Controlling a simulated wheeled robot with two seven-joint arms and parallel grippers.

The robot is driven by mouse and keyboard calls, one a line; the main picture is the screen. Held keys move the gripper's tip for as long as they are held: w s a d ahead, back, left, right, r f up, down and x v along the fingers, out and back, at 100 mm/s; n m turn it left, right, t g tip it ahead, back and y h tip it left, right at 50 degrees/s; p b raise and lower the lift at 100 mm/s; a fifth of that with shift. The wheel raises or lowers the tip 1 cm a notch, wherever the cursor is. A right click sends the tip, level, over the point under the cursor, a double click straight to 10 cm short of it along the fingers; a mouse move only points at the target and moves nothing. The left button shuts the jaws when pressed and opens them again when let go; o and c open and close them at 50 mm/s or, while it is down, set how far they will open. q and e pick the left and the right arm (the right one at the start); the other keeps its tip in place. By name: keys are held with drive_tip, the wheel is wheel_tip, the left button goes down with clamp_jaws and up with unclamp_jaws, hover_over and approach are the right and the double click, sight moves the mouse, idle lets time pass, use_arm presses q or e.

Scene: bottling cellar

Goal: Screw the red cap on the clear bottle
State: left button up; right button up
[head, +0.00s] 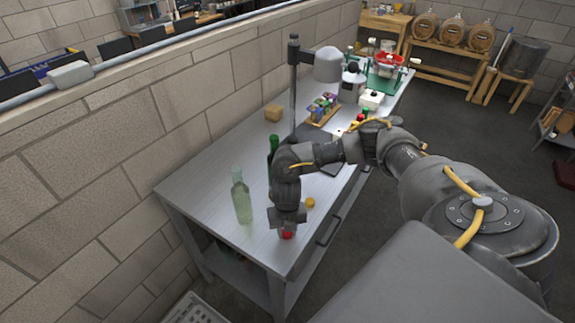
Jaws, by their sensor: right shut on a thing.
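The clear bottle (242,203) stands upright and uncapped, as far as I can tell, on the near left part of the metal table. My right gripper (287,231) points down near the table's front edge, to the right of the clear bottle and apart from it. It is shut on the red cap (287,235), which shows just under the fingers. The fingers are small and partly hidden by the wrist, and I cannot tell whether the cap touches the table. My left gripper is out of view.
A green bottle (273,146) stands behind my right arm, partly hidden. A yellow cap (310,202) lies right of the gripper. The table's near left corner is clear.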

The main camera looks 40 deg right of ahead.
drive_tip(key=shift+r, duration=0.1)
drive_tip(key=shift+r, duration=0.15)
wheel_tip(320, 180, up, 2)
drive_tip(key=shift+w+r+b, duration=0.1)
drive_tip(key=shift+b, duration=0.9)
drive_tip(key=s+a+r, duration=0.6)
drive_tip(key=a+r, duration=0.1)
drive_tip(key=s+a+r, duration=0.3)
drive_tip(key=shift+s+a+r, duration=0.15)
drive_tip(key=shift+a+r, duration=0.05)
drive_tip(key=shift+a, duration=0.2)
